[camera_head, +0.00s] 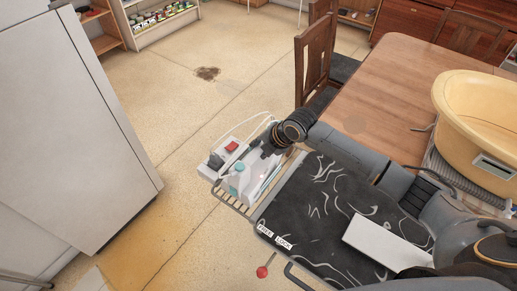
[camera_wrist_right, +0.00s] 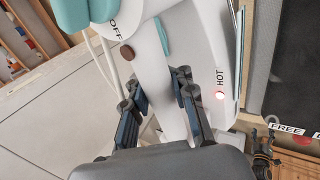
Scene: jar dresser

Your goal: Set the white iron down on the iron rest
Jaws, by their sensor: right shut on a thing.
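The white iron (camera_head: 252,181) with teal parts is at the left end of the ironing board in the head view. It fills the middle of the right wrist view (camera_wrist_right: 172,80), where a HOT label and a lit red lamp show. My right gripper (camera_head: 263,150) is shut on the iron, its two fingers on either side of a white part (camera_wrist_right: 160,108). The iron rest (camera_head: 232,207), a wire rack at the board's end, shows beneath the iron. I cannot tell whether the iron touches it.
The dark patterned ironing board (camera_head: 310,215) lies right of the rest, with a white flat piece (camera_head: 385,243) on it. A wooden table (camera_head: 400,85) with a yellow basin (camera_head: 480,110) stands behind. A red-knobbed lever (camera_head: 262,271) is in front. Open floor lies left.

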